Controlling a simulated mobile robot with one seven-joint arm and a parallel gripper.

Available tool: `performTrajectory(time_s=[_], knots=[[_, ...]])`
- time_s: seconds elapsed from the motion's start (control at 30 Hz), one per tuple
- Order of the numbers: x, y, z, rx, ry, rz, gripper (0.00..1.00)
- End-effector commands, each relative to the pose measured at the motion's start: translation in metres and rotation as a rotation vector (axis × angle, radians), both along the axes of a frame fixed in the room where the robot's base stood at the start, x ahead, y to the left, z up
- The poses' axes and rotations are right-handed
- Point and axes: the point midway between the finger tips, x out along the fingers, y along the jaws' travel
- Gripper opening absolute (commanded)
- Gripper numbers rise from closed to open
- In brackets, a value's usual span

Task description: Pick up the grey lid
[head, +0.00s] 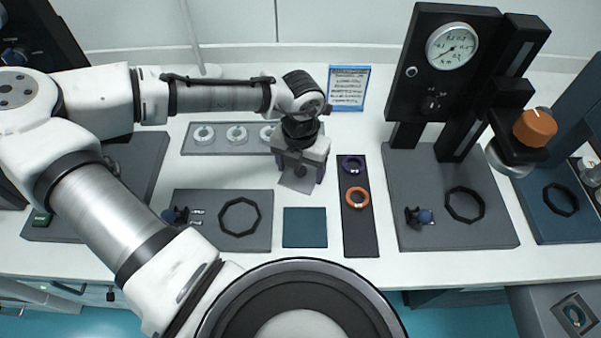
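A small grey square piece (296,184), which looks like the grey lid, shows directly under my gripper (301,175). My gripper points down over the table, with its two fingers apart, one on each side of this piece. The gripper body hides the upper part of the piece. I cannot tell whether the fingers touch it or whether it rests on the table or hangs above it.
A grey tray with white rings (203,134) lies behind my gripper. A teal square mat (305,228) is in front. A dark strip with purple and orange rings (357,198) lies to the right, before a black gauge stand (437,75). A sign (348,88) stands behind.

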Motion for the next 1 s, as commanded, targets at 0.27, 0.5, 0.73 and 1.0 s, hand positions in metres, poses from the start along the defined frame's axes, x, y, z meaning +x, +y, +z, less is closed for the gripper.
performTrajectory(time_s=[0.27,0.5,0.73,1.0], knots=[[0.000,0.000,0.000,0.000,0.000,0.000,0.49],[0.000,0.000,0.007,0.000,0.000,0.001,0.49],[0.001,0.000,0.041,-0.002,-0.003,0.002,0.49],[0.001,-0.001,0.116,-0.003,-0.003,0.000,0.49]])
